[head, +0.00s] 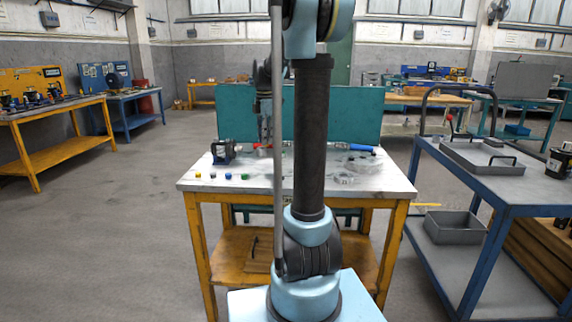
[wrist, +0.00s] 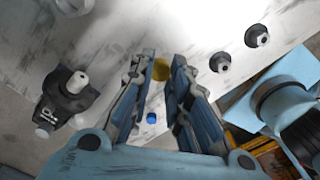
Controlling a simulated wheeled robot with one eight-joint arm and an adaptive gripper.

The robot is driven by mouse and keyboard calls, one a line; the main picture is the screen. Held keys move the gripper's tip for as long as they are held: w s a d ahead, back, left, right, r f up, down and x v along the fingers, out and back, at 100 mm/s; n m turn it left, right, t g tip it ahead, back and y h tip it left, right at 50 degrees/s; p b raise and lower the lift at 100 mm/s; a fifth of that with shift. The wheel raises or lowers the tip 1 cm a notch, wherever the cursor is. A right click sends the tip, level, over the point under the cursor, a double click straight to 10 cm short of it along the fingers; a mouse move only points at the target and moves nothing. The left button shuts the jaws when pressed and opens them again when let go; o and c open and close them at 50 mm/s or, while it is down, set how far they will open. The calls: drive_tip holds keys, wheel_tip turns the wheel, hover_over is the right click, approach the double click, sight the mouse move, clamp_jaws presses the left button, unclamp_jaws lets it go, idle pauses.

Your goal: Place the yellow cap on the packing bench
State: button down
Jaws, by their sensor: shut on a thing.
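My gripper (wrist: 164,66) shows in the wrist view with its two fingers closed on a round yellow cap (wrist: 160,69) near their tips. The fingers partly cover the cap. A white, scuffed bench top (wrist: 120,40) lies beneath it. A small blue cap (wrist: 151,118) shows between the fingers, nearer my wrist. In the head view my arm hides much of the middle, and I cannot make out the held cap there. The white-topped bench with yellow legs (head: 270,178) stands in front of me. I cannot tell which bench is the packing bench.
A dark motor (head: 222,151) and several small coloured caps (head: 228,176) stand on the bench's left part. Clear round parts (head: 362,164) lie on its right. Dark fittings (wrist: 223,63) show in the wrist view. A blue trolley (head: 510,186) with a tray stands right.

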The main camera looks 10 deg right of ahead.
wheel_tip(320, 180, down, 9)
drive_tip(key=shift+f, duration=0.15)
idle(0.4)
drive_tip(key=c, duration=1.5)
unclamp_jaws()
drive_tip(key=shift+c, duration=0.2)
